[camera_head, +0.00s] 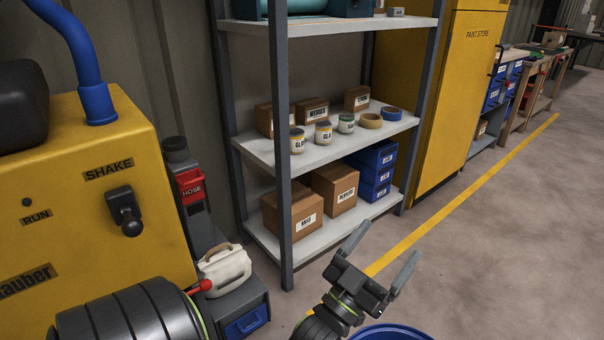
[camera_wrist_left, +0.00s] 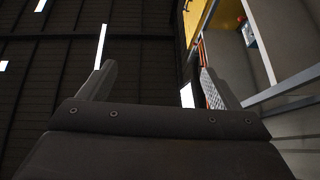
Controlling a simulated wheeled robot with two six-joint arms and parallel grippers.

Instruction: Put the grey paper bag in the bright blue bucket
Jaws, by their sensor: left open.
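My left gripper (camera_head: 381,252) is open and empty, above and beyond that rim and well to the right of the pale bag. In the left wrist view its two fingers (camera_wrist_left: 157,82) stand apart with nothing between them. My right gripper does not show.
A grey shelf rack (camera_head: 335,145) holds cartons, jars, tape rolls and blue bins. A yellow machine (camera_head: 110,210) stands at the left, beside the pale bag. A yellow cabinet (camera_head: 445,110) stands behind. The floor at the right (camera_head: 510,220) is clear.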

